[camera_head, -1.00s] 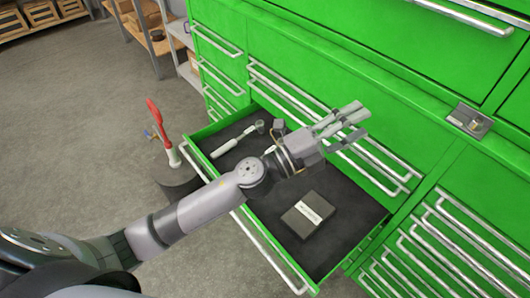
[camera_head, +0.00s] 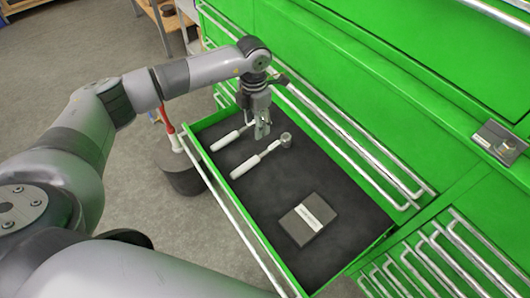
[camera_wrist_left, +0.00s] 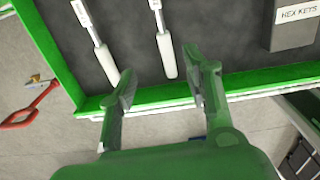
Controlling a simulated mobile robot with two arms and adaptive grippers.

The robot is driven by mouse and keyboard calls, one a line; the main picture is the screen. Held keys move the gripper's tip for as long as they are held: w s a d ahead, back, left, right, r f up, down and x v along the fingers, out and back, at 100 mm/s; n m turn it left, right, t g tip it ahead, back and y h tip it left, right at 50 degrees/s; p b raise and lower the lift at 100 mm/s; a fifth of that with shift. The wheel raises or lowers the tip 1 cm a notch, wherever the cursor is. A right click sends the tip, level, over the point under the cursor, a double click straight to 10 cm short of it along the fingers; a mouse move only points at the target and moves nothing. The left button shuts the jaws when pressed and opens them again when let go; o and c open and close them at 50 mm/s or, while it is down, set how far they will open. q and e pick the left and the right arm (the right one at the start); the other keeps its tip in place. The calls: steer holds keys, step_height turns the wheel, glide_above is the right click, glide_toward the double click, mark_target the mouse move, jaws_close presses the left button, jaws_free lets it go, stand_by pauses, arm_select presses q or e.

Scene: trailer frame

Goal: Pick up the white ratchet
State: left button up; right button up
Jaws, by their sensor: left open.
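Two white-handled tools lie side by side in the open drawer. The nearer tool (camera_head: 258,162) has a grey, cylinder-like head (camera_head: 286,139); it looks like a ratchet. The other white-handled tool (camera_head: 230,138) lies beyond it, its head hidden behind my gripper. I cannot tell for sure which is the white ratchet. My left gripper (camera_head: 262,130) points down over the drawer near both tools, open and empty. In the left wrist view, the open fingers (camera_wrist_left: 160,72) are on the handle-end side of one white handle (camera_wrist_left: 166,55); another handle (camera_wrist_left: 106,62) lies to the left.
The green drawer's front rim (camera_head: 225,190) and long bar handle (camera_head: 240,222) border the tools. A grey hex keys box (camera_head: 307,218) lies farther right in the drawer. A red-handled tool (camera_head: 166,121) stands outside. Drawer floor between tools and box is clear.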

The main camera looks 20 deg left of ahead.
arm_select(q)
steer(key=b, duration=0.6)
glide_above(257, 157)
step_height(257, 157, down, 11)
steer(key=shift+w+r, duration=0.1)
steer(key=shift+w, duration=0.05)
steer(key=f+b, duration=0.3)
steer(key=f, duration=0.2)
steer(key=shift+s+f+b, duration=0.1)
steer(key=shift+s+b, duration=0.1)
steer(key=shift+b, duration=0.1)
steer(key=shift+w+f+b, duration=0.1)
steer(key=shift+f+b, duration=0.2)
steer(key=shift+f, duration=0.2)
steer(key=shift+r, duration=0.1)
steer(key=shift+c, duration=0.6)
steer(key=c, duration=0.9)
jaws_close()
steer(key=shift+r, duration=0.1)
